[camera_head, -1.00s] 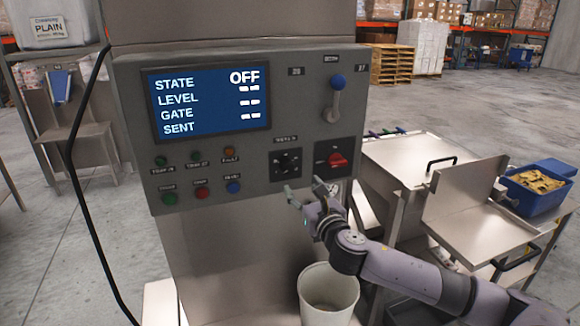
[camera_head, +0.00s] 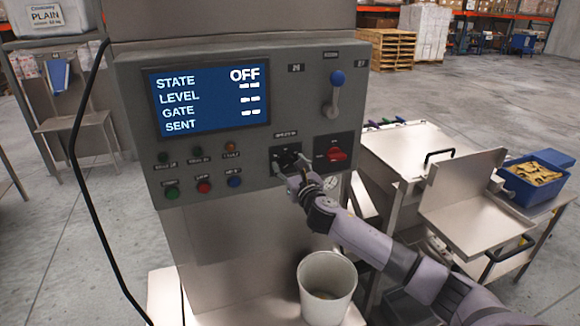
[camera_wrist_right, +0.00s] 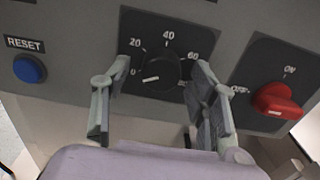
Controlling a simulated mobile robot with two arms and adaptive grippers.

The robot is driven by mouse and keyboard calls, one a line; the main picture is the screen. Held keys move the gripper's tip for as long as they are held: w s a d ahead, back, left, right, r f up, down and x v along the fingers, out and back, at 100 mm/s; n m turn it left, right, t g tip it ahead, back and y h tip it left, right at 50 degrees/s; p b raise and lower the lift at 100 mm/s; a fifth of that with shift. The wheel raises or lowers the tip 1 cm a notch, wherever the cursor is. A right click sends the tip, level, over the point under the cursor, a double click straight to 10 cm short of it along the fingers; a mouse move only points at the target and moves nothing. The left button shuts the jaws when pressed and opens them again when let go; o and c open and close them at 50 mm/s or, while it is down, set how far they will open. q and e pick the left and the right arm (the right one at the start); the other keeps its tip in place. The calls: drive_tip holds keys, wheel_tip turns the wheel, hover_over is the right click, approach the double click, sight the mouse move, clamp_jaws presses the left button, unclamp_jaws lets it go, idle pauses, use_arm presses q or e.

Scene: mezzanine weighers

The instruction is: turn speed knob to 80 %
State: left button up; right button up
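The black speed knob (camera_wrist_right: 163,72) sits on a dark dial plate in the right wrist view. My right gripper (camera_wrist_right: 158,88) is open, with one finger on each side of the knob; I cannot tell whether either touches. In the head view the right gripper (camera_head: 291,170) is in front of the knob (camera_head: 287,158) and partly covers it. My left gripper is not in view.
A red switch (camera_wrist_right: 277,100) is close to the right finger, beside OFF and ON labels. The blue RESET button (camera_wrist_right: 29,69) is to the left. The panel screen (camera_head: 208,103) reads STATE OFF. A blue-knobbed lever (camera_head: 335,95) is above, and a white bucket (camera_head: 326,285) stands below.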

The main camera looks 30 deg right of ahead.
drive_tip(key=c, duration=1.1)
drive_tip(key=shift+c, duration=0.2)
